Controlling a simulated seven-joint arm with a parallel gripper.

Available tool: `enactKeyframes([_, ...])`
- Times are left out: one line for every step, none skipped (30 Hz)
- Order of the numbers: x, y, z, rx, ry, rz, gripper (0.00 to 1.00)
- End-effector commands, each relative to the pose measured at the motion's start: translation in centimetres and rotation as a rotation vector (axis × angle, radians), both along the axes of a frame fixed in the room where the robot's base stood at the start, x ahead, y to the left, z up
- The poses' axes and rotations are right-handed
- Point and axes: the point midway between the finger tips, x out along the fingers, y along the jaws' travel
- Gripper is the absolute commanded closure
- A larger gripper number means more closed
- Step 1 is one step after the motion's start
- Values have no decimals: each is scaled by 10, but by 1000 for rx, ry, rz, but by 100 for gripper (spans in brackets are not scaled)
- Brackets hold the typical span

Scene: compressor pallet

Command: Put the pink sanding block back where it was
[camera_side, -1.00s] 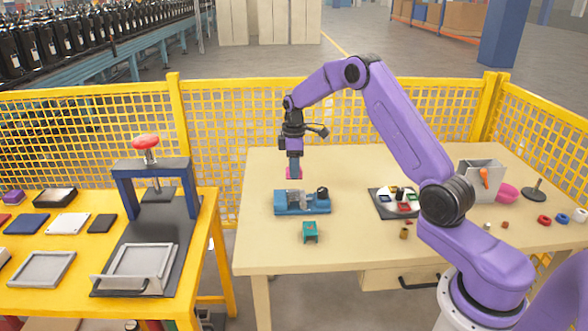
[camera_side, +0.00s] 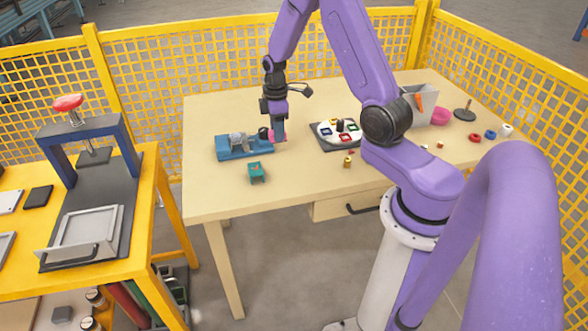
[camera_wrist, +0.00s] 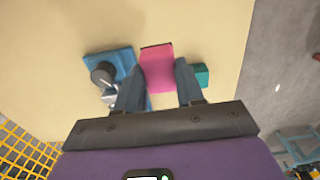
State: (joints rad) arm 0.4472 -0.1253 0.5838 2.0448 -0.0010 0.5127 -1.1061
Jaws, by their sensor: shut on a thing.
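My gripper (camera_side: 279,136) is shut on the pink sanding block (camera_wrist: 157,68), which sits between the two fingers in the wrist view. The gripper points down at the right end of the blue vise (camera_side: 230,151), low over the table. I cannot tell whether the block touches the table. The vise also shows in the wrist view (camera_wrist: 120,57), to the left of the block and partly hidden by a finger.
A teal block (camera_side: 256,174) stands in front of the vise. A dark board with a white disc (camera_side: 326,138) and coloured pieces lies to the right. A grey bin (camera_side: 419,106), a pink bowl (camera_side: 441,116) and rings are farther right. Yellow mesh fence (camera_side: 200,75) runs behind.

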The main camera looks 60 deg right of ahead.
Motion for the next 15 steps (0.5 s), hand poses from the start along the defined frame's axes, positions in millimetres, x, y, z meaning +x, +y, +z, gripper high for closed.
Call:
enactKeyframes([-13, 0, -1, 0, 1, -1, 91])
enactKeyframes([-19, 0, -2, 1, 3, -1, 91])
enactKeyframes([-27, 0, -3, 1, 2, -1, 91])
enactKeyframes([-33, 0, -4, 0, 1, -2, 91])
enactKeyframes([-38, 1, -5, 1, 2, -2, 91])
enactKeyframes([-43, 1, -5, 1, 1, -1, 91])
enactKeyframes([-47, 1, -6, 0, 1, -1, 91])
enactKeyframes([-50, 1, -6, 1, 1, 0, 91])
enactKeyframes([-54, 1, -6, 0, 0, 0, 91])
enactKeyframes([-55, 2, -7, 0, 0, 0, 91])
enactKeyframes([-57, 2, -8, 0, 0, 0, 91])
enactKeyframes([-59, 2, -10, 1, 2, 0, 91])
enactKeyframes([-60, 2, -12, 1, 2, 0, 91])
enactKeyframes([-60, 2, -16, 1, 3, 1, 91])
enactKeyframes([-61, 2, -21, 2, 5, 1, 91])
